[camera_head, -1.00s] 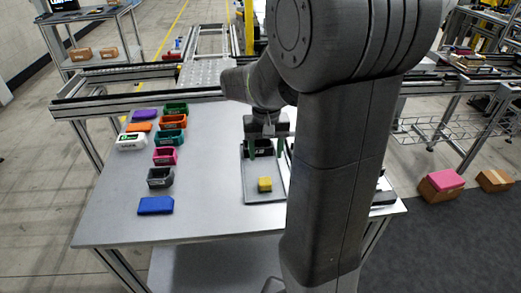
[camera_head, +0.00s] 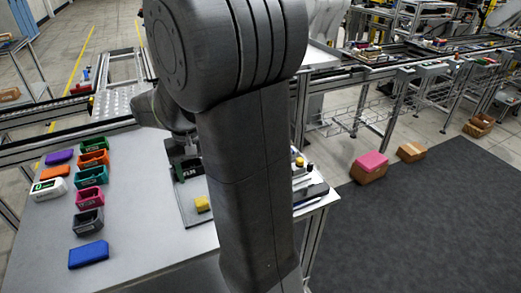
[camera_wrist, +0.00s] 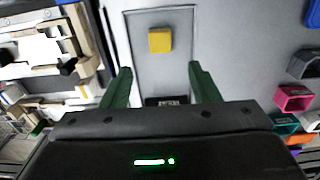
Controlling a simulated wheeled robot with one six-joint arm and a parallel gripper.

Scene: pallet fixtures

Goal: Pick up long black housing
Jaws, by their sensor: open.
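A black housing with a pale label (camera_head: 187,174) stands at the far end of a grey tray (camera_head: 192,214) on the table. In the wrist view its labelled edge (camera_wrist: 168,101) shows just above my gripper's body, which hides the rest. My gripper (camera_wrist: 159,70) is open, with its green fingers to either side of the housing in that view. In the head view my arm partly covers the gripper and tray. I cannot tell whether the fingers touch the housing. A yellow block (camera_head: 202,204) lies near the front of the tray and also shows in the wrist view (camera_wrist: 160,40).
Left of the tray are several coloured housings, including a dark grey one (camera_head: 88,222), a pink one (camera_head: 91,198) and a blue block (camera_head: 89,255). A white box (camera_head: 48,189) is at the left. Small parts lie right of the tray. The front middle table is clear.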

